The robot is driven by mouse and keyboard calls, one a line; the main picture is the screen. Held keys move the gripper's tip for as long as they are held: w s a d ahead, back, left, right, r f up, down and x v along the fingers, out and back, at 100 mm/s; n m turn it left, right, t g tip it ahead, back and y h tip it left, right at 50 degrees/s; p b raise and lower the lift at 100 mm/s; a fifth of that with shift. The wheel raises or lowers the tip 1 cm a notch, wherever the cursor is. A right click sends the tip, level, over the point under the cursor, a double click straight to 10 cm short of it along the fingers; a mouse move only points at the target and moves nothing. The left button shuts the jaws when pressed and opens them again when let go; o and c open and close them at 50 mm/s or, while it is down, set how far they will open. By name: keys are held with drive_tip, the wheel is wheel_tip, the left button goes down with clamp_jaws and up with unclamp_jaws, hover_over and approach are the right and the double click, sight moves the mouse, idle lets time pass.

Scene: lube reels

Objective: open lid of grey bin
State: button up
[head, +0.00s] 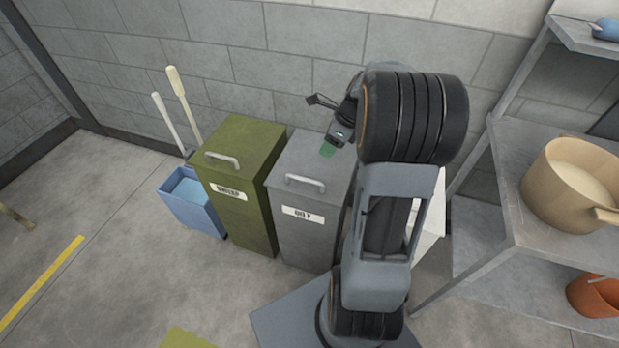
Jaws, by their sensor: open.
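The grey bin (305,238) stands against the block wall, with a white label on its front. Its grey lid (322,160) lies flat and shut, with a light bar handle (305,184) near the front edge. My gripper (323,127) is above the back right part of the lid, apart from the handle. It is small in the picture, and nothing shows between its fingers. My arm hides the right side of the bin.
A green bin (240,212) with a shut lid stands close on the left. Beyond it is a blue bucket (196,205) with long-handled tools. A metal shelf (480,215) with a beige pot (570,185) stands at the right. The floor in front of the bins is mostly clear.

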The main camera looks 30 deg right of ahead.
drive_tip(key=f, duration=0.1)
drive_tip(key=b, duration=0.2)
hover_over(310, 176)
drive_tip(key=s+a, duration=0.3)
drive_tip(key=s, duration=0.1)
drive_tip(key=shift+m, duration=0.4)
drive_tip(key=f, duration=1.1)
drive_tip(key=shift+s+d+f, duration=0.1)
drive_tip(key=shift+d+f, duration=0.15)
drive_tip(key=shift+f, duration=0.15)
clamp_jaws()
